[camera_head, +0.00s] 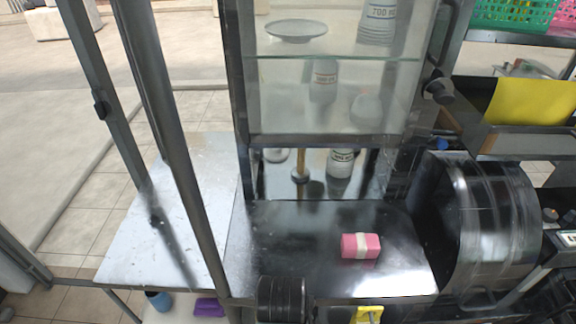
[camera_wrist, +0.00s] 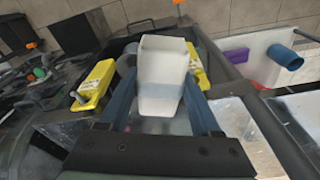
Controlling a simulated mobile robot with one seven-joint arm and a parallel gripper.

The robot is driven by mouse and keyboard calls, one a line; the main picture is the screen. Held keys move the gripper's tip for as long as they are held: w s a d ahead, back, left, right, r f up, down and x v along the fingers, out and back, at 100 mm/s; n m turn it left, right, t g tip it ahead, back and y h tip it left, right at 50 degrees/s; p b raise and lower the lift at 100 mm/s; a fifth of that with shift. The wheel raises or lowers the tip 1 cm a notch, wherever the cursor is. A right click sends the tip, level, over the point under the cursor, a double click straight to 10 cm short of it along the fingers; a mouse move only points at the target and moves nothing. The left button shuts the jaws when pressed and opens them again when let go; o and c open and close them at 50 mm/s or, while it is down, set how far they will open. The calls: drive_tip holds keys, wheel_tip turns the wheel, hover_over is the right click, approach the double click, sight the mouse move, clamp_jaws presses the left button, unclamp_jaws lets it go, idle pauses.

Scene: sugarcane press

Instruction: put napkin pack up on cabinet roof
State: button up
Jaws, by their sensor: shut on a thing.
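My gripper (camera_wrist: 161,92) shows in the wrist view with its two blue fingers on either side of a whitish, box-like pack (camera_wrist: 162,60), which I take for the napkin pack. The gripper is shut on it, and its lower part looks greyish and translucent. The glass-fronted cabinet (camera_head: 330,96) stands upright in the head view, with bottles and a plate behind its panes. Its roof is outside the picture. In the head view I cannot make out my gripper or the pack.
A pink block with a white band (camera_head: 360,246) lies on the dark metal counter (camera_head: 290,235). A rounded metal machine (camera_head: 490,220) stands at right. A pale side table (camera_head: 175,220) and slanting metal posts are at left.

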drive_tip(key=n, duration=0.1)
drive_tip(key=s+f+n, duration=0.1)
drive_tip(key=shift+s+n, duration=0.15)
drive_tip(key=shift+n, duration=0.15)
drive_tip(key=shift+s+n, duration=0.35)
drive_tip(key=shift+n, duration=0.15)
idle(0.4)
